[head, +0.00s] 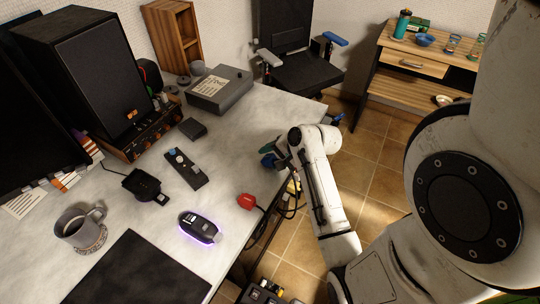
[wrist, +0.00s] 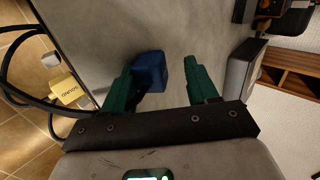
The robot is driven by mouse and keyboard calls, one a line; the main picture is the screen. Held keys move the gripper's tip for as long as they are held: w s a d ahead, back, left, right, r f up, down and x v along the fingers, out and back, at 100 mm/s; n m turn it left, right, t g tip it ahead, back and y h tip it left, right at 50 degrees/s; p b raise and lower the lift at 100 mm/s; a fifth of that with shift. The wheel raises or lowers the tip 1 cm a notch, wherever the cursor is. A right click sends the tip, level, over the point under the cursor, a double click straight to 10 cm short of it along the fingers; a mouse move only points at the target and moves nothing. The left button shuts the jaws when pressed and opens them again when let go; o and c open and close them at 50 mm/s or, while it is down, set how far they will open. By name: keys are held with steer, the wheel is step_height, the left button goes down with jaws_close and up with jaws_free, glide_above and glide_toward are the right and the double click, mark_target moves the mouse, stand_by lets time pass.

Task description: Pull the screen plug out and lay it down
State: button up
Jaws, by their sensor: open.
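My gripper (head: 275,153) is at the desk's right edge in the head view. In the wrist view its two green fingers (wrist: 160,72) are apart, with a blue block-shaped piece (wrist: 150,70) between them, close to the left finger. Whether the finger touches it is unclear. The blue piece (head: 267,161) also shows beside the gripper in the head view. A red plug (head: 246,201) lies on the desk with a black cable running over the edge. A yellow tag reading SOUND (wrist: 68,90) is among black cables in the wrist view. I cannot tell which piece is the screen plug.
The grey desk (head: 225,130) holds a lit mouse (head: 199,226), a mug (head: 80,228), a remote-like device (head: 185,168), a grey box (head: 220,91) and a large speaker (head: 82,72). Some desk surface beside the gripper is clear. A chair (head: 298,70) stands behind.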

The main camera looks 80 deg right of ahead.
steer(key=v, duration=1)
steer(key=shift+r+p, duration=0.15)
steer(key=shift+p, duration=0.15)
steer(key=shift+w, duration=0.15)
steer(key=w+a+f+n, duration=0.1)
steer(key=a, duration=0.1)
steer(key=w+a+f+n+g+y, duration=0.1)
steer(key=a+n, duration=0.1)
steer(key=a, duration=0.1)
steer(key=w+a+f+n, duration=0.1)
steer(key=w+a+n, duration=0.1)
steer(key=a, duration=0.1)
steer(key=shift+a+f+g+y, duration=0.1)
steer(key=shift+f+g+y, duration=0.2)
steer(key=shift+g+y, duration=0.1)
steer(key=s+a+f+n+g, duration=0.1)
steer(key=a+f+n+g, duration=0.1)
steer(key=a+n, duration=0.5)
steer(key=s+a+f+n+g, duration=0.2)
steer(key=a+n+g, duration=0.1)
steer(key=a+n, duration=0.5)
steer(key=shift+a+f+g, duration=0.2)
steer(key=shift+a+g, duration=0.2)
steer(key=shift+a, duration=1.35)
